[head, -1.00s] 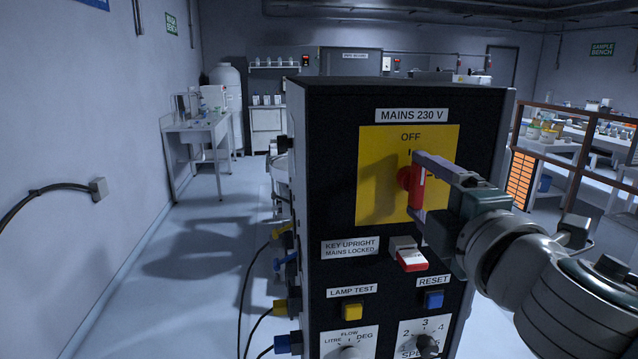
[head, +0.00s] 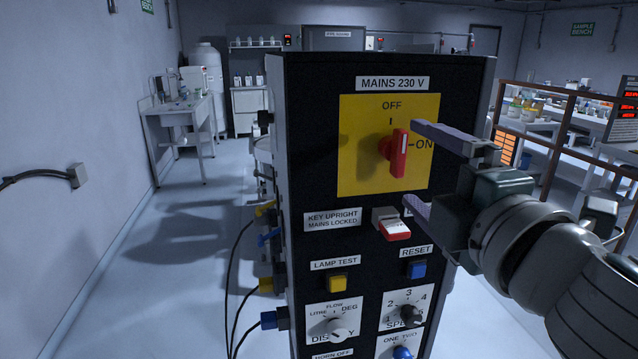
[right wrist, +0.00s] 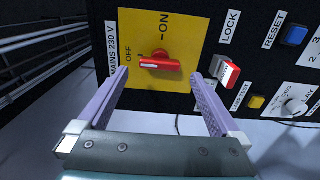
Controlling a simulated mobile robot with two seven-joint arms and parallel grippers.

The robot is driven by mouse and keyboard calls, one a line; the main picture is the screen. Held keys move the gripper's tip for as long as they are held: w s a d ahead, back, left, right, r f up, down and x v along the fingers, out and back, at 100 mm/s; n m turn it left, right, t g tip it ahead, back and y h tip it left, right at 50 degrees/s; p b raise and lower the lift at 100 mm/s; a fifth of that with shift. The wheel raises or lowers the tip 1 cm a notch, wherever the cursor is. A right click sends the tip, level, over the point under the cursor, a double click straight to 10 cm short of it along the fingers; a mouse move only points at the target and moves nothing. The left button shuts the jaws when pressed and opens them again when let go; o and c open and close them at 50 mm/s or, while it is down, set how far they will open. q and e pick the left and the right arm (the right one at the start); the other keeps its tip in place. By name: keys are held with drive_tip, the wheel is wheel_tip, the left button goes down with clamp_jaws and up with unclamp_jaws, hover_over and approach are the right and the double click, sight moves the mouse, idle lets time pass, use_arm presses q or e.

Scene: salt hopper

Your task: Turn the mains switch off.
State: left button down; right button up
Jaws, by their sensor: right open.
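The mains switch is a red handle (head: 398,154) on a yellow plate (head: 362,178) under the label MAINS 230 V. Its handle stands upright, with its white line at the top end towards OFF. In the right wrist view the handle (right wrist: 162,65) lies level with its white line at the OFF side. My right gripper (head: 412,163) is open and empty, backed off in front of the panel. Its fingers point at the panel, one above and one below the handle's height, apart from it. They also show in the right wrist view (right wrist: 160,74). My left gripper is out of view.
A red and white key (head: 394,229) sits below the plate, close to my lower finger. The yellow lamp test button (head: 337,284), blue reset button (head: 416,269) and knobs are lower on the black cabinet (head: 310,170). A railing (head: 566,135) stands at right. Floor at left is clear.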

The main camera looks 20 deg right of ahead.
drive_tip(key=shift+b+v, duration=0.75)
drive_tip(key=shift+v, duration=2.05)
